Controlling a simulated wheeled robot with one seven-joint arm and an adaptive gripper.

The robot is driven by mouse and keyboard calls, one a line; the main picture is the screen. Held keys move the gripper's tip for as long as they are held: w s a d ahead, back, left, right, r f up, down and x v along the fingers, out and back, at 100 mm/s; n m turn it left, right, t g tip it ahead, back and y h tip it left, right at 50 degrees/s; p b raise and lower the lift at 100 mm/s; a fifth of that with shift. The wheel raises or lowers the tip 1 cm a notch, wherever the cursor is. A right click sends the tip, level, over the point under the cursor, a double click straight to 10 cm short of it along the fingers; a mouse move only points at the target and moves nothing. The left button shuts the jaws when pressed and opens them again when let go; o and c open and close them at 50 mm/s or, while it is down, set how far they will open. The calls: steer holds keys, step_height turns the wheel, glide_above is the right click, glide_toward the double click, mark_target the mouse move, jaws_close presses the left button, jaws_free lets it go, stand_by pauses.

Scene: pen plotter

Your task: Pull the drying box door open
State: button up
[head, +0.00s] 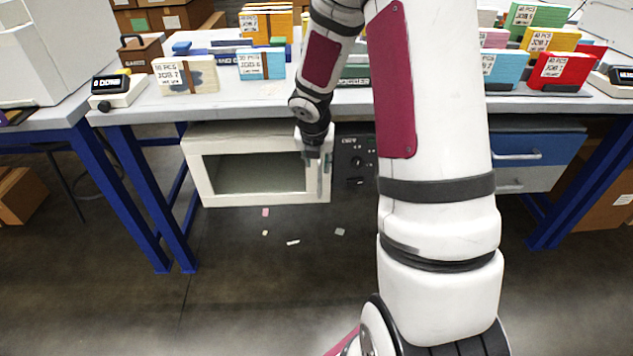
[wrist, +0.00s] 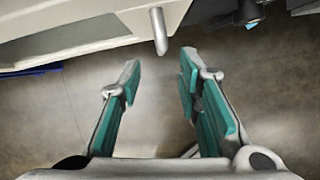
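The cream drying box (head: 257,134) sits under the workbench in the head view. Its door (head: 197,172) has a large dark window and looks shut. My gripper (head: 318,172) is in front of the door's right edge and hides part of it. In the wrist view my gripper (wrist: 160,62) has its two teal-padded fingers wide apart, with nothing between them. A grey bar handle (wrist: 158,30) sticks out from the cream door front (wrist: 70,38), just beyond the fingertips and roughly centred on the gap. I cannot see any contact.
A dark control panel (head: 356,160) stands right of the door. Blue drawers (head: 520,150) are further right. Blue bench legs (head: 150,195) stand left of the box. Small scraps (head: 293,242) lie on the otherwise clear floor in front. Labelled job boxes (head: 185,75) stand on the benchtop.

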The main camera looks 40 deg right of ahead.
mark_target(319, 173)
steer(key=b+x, duration=0.4)
steer(key=x, duration=0.5)
steer(key=shift+d, duration=0.15)
steer(key=shift+r, duration=0.1)
jaws_close()
